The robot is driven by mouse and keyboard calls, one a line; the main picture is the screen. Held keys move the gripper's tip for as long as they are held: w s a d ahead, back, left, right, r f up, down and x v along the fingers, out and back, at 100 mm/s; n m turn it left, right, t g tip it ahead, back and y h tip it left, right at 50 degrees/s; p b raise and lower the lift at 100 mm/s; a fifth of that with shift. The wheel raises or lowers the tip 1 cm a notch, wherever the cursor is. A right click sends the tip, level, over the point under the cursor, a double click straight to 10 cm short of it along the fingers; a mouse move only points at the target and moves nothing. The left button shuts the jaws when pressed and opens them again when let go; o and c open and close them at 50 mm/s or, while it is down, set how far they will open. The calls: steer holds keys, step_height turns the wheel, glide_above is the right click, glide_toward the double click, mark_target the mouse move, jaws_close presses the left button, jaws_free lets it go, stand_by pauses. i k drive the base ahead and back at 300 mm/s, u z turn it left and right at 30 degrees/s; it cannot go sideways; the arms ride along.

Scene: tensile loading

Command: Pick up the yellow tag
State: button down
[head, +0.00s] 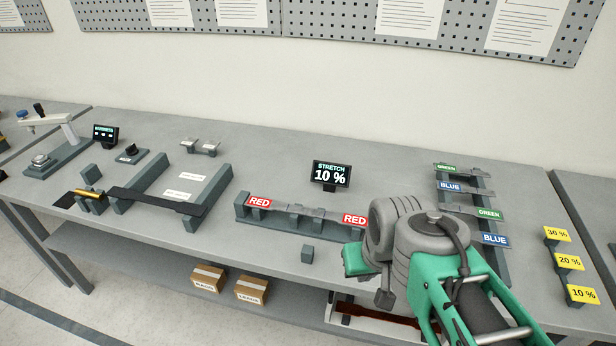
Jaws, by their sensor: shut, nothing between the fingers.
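Three yellow tags stand in a slanting row near the right end of the bench, each on a small dark block. The "30 %" tag (557,234) is at the back, the "20 %" tag (569,261) in the middle, and the "10 %" tag (583,294) nearest the front edge. My green and grey arm reaches in from the lower right, its large grey joints to the left of the tags and apart from them. My gripper's fingers cannot be made out; the arm appears to hide them.
A rack with green and blue labels (489,214) stands between my arm and the tags. A screen (331,175) reads "STRETCH 10 %". A red-labelled holder (300,222) lies left of my arm. The bench behind the tags is clear.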

mark_target(583, 295)
steer(key=z, duration=1.9)
